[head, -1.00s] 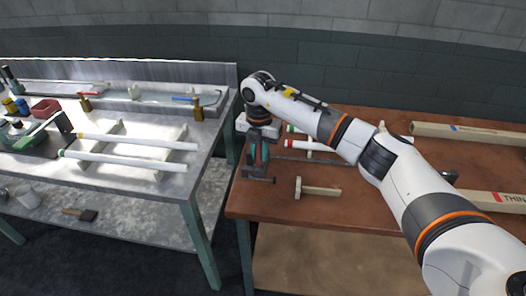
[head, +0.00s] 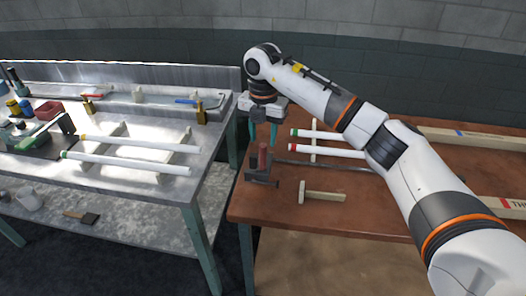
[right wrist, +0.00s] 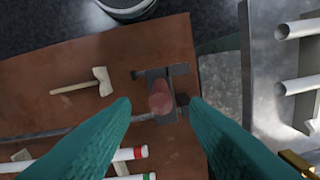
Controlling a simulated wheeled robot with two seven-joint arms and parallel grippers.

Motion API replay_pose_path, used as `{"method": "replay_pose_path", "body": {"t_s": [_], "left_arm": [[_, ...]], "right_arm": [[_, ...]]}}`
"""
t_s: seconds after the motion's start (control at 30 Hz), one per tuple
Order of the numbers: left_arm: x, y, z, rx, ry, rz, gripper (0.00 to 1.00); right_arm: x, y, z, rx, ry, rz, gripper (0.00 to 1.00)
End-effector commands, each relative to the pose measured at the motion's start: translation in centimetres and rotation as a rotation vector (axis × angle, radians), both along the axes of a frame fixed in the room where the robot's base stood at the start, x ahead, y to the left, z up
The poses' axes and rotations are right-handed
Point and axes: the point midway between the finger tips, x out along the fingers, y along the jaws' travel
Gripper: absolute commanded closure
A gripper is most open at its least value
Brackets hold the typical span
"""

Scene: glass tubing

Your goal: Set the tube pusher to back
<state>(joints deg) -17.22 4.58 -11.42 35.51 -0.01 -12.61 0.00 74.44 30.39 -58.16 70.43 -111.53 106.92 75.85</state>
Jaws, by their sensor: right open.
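What I take to be the tube pusher (head: 263,158) is an upright red-brown handle on a dark metal base, at the left end of the brown table. A thin dark rod runs right from it. In the right wrist view the handle (right wrist: 160,98) is seen from above, centred between my fingers. My right gripper (head: 263,137) is open, its teal fingers pointing down just above the handle. In the right wrist view, the gripper (right wrist: 160,104) has a wide gap with nothing held. My left gripper is not in view.
A wooden mallet (head: 321,194) lies in front of the rod. White tubes with red (head: 325,149) and green ends lie behind it, partly under my right arm. Wooden boxes (head: 480,140) stand at right. A metal bench (head: 100,190) with tubes stands left, across a gap.

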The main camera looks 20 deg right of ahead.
Motion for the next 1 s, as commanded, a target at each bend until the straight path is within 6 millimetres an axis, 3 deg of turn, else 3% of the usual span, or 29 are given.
{"method": "replay_pose_path", "body": {"t_s": [0.2, 0.4, 0.87, 1.0], "left_arm": [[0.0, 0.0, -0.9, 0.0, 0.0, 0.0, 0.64], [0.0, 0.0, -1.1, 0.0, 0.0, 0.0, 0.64], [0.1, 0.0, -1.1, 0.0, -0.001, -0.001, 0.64], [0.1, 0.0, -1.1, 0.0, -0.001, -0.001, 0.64]], "right_arm": [[0.0, 0.1, 3.9, 0.001, -0.002, 0.001, 0.59], [0.0, 0.0, 5.4, 0.0, 0.0, 0.001, 0.59], [0.0, 0.1, 5.4, 0.001, 0.0, 0.002, 0.59], [0.0, 2.1, 4.0, 0.069, -0.012, 0.06, 0.59]]}}
